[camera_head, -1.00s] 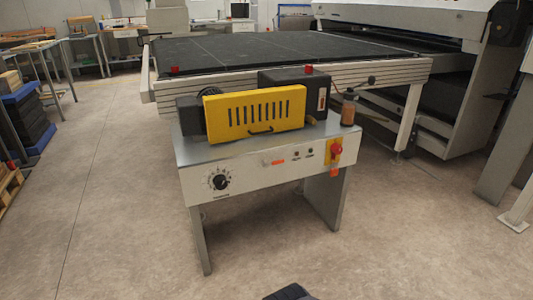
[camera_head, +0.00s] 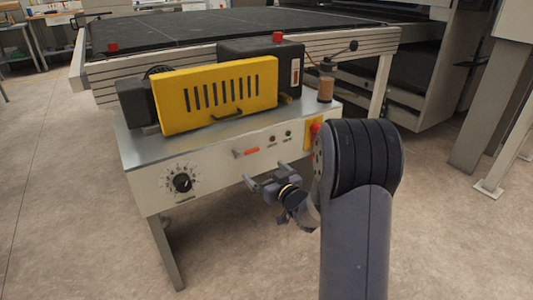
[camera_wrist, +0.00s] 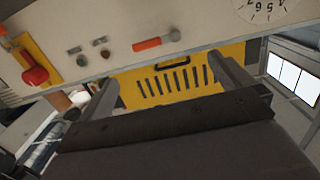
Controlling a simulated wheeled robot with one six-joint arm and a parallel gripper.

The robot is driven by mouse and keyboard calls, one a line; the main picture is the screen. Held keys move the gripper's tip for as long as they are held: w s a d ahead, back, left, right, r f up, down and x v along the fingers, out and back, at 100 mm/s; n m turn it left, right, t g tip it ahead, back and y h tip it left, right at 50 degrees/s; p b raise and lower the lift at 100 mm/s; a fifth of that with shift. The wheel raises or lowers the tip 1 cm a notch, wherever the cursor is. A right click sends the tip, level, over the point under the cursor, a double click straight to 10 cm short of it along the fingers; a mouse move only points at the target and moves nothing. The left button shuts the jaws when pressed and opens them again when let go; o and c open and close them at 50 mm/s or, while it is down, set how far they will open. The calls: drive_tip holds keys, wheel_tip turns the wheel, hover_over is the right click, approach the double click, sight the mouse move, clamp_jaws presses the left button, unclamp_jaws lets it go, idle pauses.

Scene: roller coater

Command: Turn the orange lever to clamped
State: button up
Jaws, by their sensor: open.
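The orange lever (camera_head: 250,151) is a short bar with a grey end, lying nearly level on the white front panel (camera_head: 215,166) of the roller coater. In the wrist view the lever (camera_wrist: 153,43) appears upside down, near the top middle. My gripper (camera_head: 266,176) is open and empty in front of the panel, a little below and right of the lever. In the wrist view its two fingers (camera_wrist: 163,70) stand wide apart, with the lever seen beyond and above the gap. I see no contact with the lever.
A black dial (camera_head: 182,183) is on the panel's left. A red knob (camera_head: 315,128) on a yellow plate is partly behind my arm. A yellow vented cover (camera_head: 215,95) and a brown jar (camera_head: 326,89) stand on top. Floor in front is clear.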

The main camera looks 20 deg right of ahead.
sight(248, 151)
drive_tip(key=x, duration=0.4)
drive_tip(key=b+x, duration=0.1)
drive_tip(key=x, duration=0.2)
drive_tip(key=b+x, duration=0.1)
drive_tip(key=x, duration=0.3)
drive_tip(key=shift+w+d+r, duration=0.2)
drive_tip(key=shift+w+d, duration=0.1)
drive_tip(key=shift+w, duration=0.1)
drive_tip(key=shift+c, duration=0.3)
drive_tip(key=c, duration=1.1)
drive_tip(key=shift+c, duration=0.2)
